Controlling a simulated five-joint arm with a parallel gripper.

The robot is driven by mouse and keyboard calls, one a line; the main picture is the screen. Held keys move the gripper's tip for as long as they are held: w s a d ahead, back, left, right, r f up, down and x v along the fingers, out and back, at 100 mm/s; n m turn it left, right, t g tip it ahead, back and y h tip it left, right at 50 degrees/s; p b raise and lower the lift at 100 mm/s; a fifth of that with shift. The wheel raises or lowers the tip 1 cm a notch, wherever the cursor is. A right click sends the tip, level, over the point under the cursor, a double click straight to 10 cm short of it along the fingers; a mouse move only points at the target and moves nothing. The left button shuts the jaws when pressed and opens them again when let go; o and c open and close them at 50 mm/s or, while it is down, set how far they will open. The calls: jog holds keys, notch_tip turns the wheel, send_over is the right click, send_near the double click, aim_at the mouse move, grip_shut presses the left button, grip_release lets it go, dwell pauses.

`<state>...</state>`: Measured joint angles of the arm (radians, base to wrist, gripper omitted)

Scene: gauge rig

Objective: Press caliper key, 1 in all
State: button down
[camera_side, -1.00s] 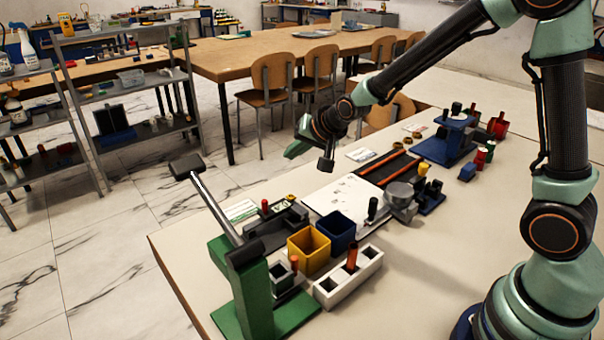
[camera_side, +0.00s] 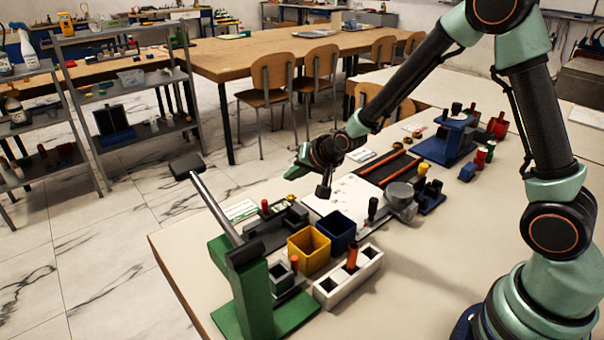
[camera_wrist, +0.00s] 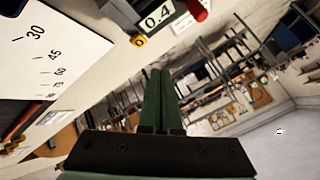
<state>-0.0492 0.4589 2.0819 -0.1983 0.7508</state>
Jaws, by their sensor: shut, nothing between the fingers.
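The caliper (camera_side: 270,232) is a dark grey device on the table, left of the white sheet in the side view. In the wrist view its display (camera_wrist: 158,14) reads 0.4. A small yellow key (camera_wrist: 138,41) marked 0 sits at the near edge of that display. A red knob (camera_wrist: 197,9) stands on the caliper, also seen in the side view (camera_side: 264,206). My gripper (camera_side: 299,161) is shut and empty, in the air above and beyond the white sheet in the side view. In the wrist view its green fingertips (camera_wrist: 160,72) are apart from the key.
A white sheet (camera_side: 345,197) with printed marks lies beside the caliper. Yellow (camera_side: 309,260) and blue (camera_side: 337,240) bins, a white block (camera_side: 330,294) and a green lever press (camera_side: 252,290) stand in front. A grey round-topped fixture (camera_side: 400,196) stands right of the sheet.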

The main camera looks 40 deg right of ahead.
aim_at(293, 201)
jog(key=shift+f, duration=1.5)
jog(key=shift+f, duration=0.15)
dwell(0.9)
jog(key=shift+f, duration=0.25)
jog(key=shift+f, duration=0.4)
dwell(0.7)
dwell(0.4)
jog(key=shift+r, duration=0.8)
jog(key=shift+r, duration=2.55)
